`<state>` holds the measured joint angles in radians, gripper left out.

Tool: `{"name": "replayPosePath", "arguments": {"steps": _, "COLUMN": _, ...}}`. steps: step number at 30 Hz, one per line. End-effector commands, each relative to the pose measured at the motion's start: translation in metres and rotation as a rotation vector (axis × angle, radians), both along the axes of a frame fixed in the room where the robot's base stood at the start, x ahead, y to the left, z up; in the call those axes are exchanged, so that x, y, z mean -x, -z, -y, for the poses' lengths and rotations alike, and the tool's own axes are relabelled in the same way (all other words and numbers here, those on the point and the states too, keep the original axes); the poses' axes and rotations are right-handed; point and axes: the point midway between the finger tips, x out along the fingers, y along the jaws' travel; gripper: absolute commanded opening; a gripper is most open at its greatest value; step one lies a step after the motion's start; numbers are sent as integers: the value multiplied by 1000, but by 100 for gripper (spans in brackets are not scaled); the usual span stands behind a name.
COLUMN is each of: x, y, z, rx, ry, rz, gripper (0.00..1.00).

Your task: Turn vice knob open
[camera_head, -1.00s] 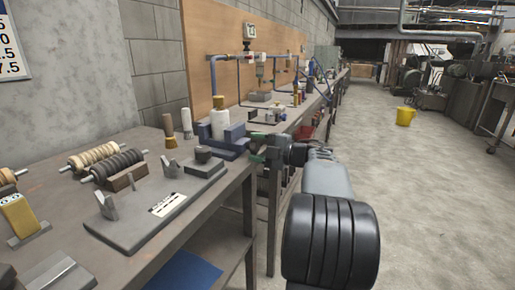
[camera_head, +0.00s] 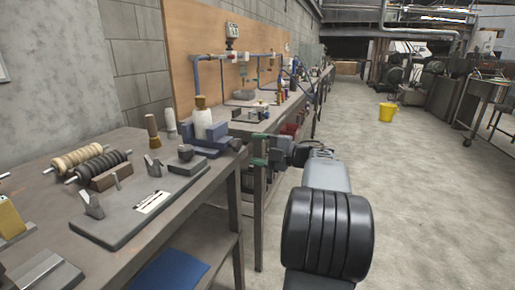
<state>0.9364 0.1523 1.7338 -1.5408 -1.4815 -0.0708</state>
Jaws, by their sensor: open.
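The blue vice (camera_head: 213,148) stands on the bench near its right edge, with a white bottle (camera_head: 202,124) with a brown top upright at its jaws. A small dark knob (camera_head: 237,145) shows on the vice's right side, at the bench edge. My gripper (camera_head: 259,149) is just right of the knob, past the bench edge. Its two green-tipped fingers are apart, one above the other, with nothing seen between them. A small gap shows between the fingertips and the knob; the exact depth between them is hard to tell.
The workbench (camera_head: 190,232) runs along the left. Open floor (camera_head: 430,215) lies to the right, with a yellow bucket (camera_head: 387,113) farther off.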

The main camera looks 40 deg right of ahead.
Motion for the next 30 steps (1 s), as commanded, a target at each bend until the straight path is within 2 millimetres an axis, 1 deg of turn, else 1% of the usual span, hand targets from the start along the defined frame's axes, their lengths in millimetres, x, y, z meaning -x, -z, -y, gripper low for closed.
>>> {"name": "replayPosePath", "arguments": {"steps": 12, "x": 7, "y": -2, "z": 10, "rx": 1, "ry": 6, "rz": 4, "gripper": 69}}
{"name": "replayPosePath", "arguments": {"steps": 25, "x": 6, "y": -3, "z": 10, "rx": 1, "ry": 9, "rz": 5, "gripper": 69}}
{"name": "replayPosePath", "arguments": {"steps": 26, "x": 5, "y": -6, "z": 9, "rx": 1, "ry": 13, "rz": 6, "gripper": 69}}
{"name": "replayPosePath", "arguments": {"steps": 28, "x": 0, "y": -17, "z": 6, "rx": -8, "ry": 37, "rz": 15, "gripper": 69}}
{"name": "replayPosePath", "arguments": {"steps": 29, "x": -4, "y": -24, "z": 4, "rx": -14, "ry": 55, "rz": 20, "gripper": 69}}
{"name": "replayPosePath", "arguments": {"steps": 30, "x": -11, "y": -37, "z": 0, "rx": -28, "ry": 89, "rz": 28, "gripper": 69}}
